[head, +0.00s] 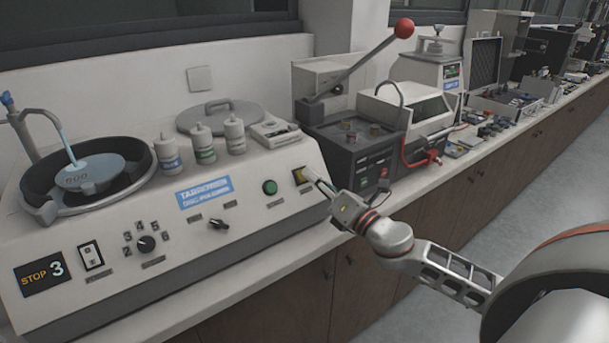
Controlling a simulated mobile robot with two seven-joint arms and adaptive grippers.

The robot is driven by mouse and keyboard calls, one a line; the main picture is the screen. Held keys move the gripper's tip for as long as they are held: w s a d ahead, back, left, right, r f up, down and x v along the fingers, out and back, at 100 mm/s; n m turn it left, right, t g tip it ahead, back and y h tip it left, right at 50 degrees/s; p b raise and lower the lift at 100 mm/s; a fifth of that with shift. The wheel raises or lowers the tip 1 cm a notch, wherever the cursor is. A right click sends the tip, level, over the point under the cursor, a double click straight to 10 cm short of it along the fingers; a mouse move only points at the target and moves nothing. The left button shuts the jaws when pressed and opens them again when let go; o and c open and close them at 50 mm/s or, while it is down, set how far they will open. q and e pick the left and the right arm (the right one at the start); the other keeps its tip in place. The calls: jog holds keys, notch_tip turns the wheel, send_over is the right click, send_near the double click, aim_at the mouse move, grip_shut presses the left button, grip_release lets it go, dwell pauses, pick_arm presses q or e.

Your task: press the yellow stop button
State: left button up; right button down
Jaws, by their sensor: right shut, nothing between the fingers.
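My right gripper (313,178) is shut and empty. Its fingertips are at the right edge of the button and cover part of it. I cannot tell whether they touch it or whether the button is pushed in. My left gripper is not in view.
A green round button (270,187) is just left of the yellow one. A black knob (218,224) and a dial (146,243) are further left. The dark press (352,135) with a red-balled lever (404,28) stands close behind my right gripper.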

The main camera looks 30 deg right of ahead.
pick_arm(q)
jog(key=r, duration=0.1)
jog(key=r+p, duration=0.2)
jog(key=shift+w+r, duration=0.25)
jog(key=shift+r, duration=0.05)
pick_arm(e)
jog(key=s+r, duration=0.1)
jog(key=s, duration=0.1)
jog(key=s+r, duration=0.2)
jog(key=shift+s+d+r, duration=0.1)
jog(key=shift+d+r, duration=0.05)
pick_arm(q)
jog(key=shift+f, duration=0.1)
